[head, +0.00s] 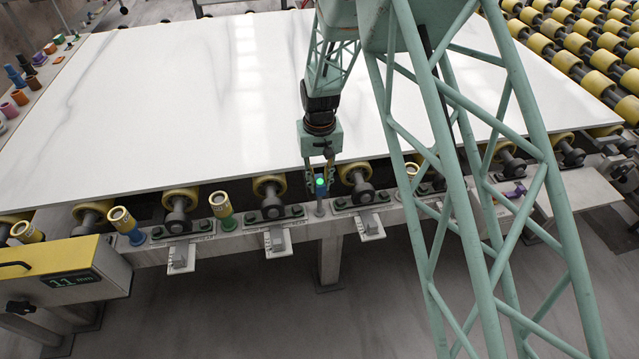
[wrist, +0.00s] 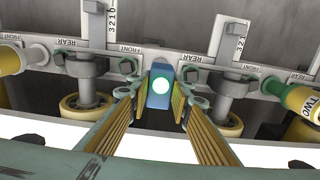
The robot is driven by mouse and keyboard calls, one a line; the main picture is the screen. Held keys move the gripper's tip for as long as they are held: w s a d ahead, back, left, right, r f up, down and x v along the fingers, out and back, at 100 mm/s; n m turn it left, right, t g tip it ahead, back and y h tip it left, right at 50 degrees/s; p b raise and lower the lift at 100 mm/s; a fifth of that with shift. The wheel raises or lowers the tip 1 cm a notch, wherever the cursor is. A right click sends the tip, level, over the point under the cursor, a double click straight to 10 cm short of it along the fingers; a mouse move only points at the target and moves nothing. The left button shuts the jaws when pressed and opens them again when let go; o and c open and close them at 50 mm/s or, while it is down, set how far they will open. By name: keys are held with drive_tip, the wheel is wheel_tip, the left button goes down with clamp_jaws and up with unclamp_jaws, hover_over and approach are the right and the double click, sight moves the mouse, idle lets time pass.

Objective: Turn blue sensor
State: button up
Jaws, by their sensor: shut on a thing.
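The blue sensor (head: 320,188) is a small blue block with a round green-lit face. It stands on a grey post on the rail along the slab's near edge. My gripper (head: 319,180) is above the rail with its fingers shut on the sensor, one on each side. In the wrist view the sensor (wrist: 161,72) sits between the finger pads of my gripper (wrist: 161,92), with its round pale light facing the camera. The post under it is mostly hidden in the wrist view.
A large white slab (head: 200,90) lies on yellow rollers (head: 270,185). Yellow-topped cylinders on blue (head: 122,219) and green (head: 221,205) bases stand left of the sensor on the rail. A yellow control box (head: 50,265) is at lower left. A purple part (head: 515,190) lies on the rail at right.

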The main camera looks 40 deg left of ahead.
sight(320, 180)
drive_tip(key=o, duration=0.8)
drive_tip(key=shift+o, duration=0.2)
drive_tip(key=shift+r, duration=0.1)
wheel_tip(320, 180, up, 12)
idle(0.5)
idle(0.5)
